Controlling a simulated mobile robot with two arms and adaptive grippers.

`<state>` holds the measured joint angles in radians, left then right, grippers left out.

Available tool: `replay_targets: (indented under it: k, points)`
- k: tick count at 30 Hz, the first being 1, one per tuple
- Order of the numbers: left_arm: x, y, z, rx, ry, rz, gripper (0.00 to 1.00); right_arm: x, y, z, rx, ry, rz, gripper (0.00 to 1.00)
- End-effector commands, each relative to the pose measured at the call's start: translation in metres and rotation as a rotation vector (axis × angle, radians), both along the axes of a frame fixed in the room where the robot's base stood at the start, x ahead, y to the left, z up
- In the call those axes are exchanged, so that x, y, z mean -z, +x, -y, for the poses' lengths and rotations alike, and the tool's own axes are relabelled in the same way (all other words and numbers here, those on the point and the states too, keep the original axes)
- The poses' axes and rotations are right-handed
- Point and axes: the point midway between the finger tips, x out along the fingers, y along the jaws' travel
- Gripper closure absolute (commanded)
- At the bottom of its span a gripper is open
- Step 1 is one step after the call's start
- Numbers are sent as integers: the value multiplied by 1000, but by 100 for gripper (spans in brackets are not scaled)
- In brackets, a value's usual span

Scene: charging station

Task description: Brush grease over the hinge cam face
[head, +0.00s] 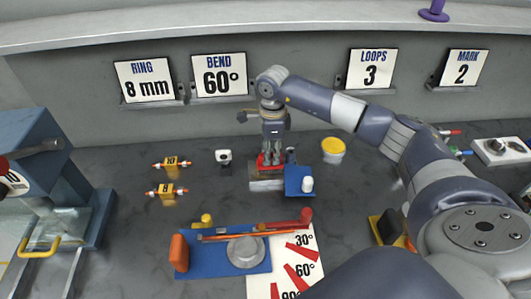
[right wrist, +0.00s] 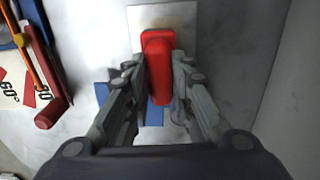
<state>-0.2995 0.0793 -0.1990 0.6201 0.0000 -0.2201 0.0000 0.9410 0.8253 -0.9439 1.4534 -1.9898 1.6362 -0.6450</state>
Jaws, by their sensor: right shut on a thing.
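My right gripper (head: 271,152) points down at the middle of the bench. It is shut on a red piece (right wrist: 158,50), which lies between the fingers in the right wrist view; red also shows at the fingertips in the head view. The red piece is at a grey metal block (head: 266,184); the fingers hide part of it, and I cannot tell whether it touches the block. A blue block (head: 297,187) with a white knob (head: 307,184) is beside the grey block. A yellow tub (head: 333,151) stands right of the gripper. I cannot pick out a brush or the cam face. My left gripper is out of view.
A blue bending jig (head: 206,258) and an angle sheet (head: 305,267) lie in front. Two yellow-tagged pieces (head: 171,163) and a small white item (head: 223,157) lie left. A blue machine (head: 45,155) stands far left. Signs (head: 219,76) line the back wall.

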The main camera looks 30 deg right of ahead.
Motion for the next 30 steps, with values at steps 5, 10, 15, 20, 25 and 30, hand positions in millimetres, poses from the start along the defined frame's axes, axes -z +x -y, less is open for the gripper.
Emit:
replay_targets:
  k: [5,10,15,20,25,30]
  points:
    - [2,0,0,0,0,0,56,3,-9,20,7,-17,-11,100]
    - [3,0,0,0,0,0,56,3,-13,26,8,-21,-16,100]
    - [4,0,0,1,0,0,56,3,-12,25,10,-23,-17,100]
    - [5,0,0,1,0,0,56,3,-7,15,8,-23,-17,100]
    - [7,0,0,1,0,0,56,2,1,-2,6,-16,-15,100]
    - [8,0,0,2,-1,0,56,1,5,-13,3,-13,-13,100]
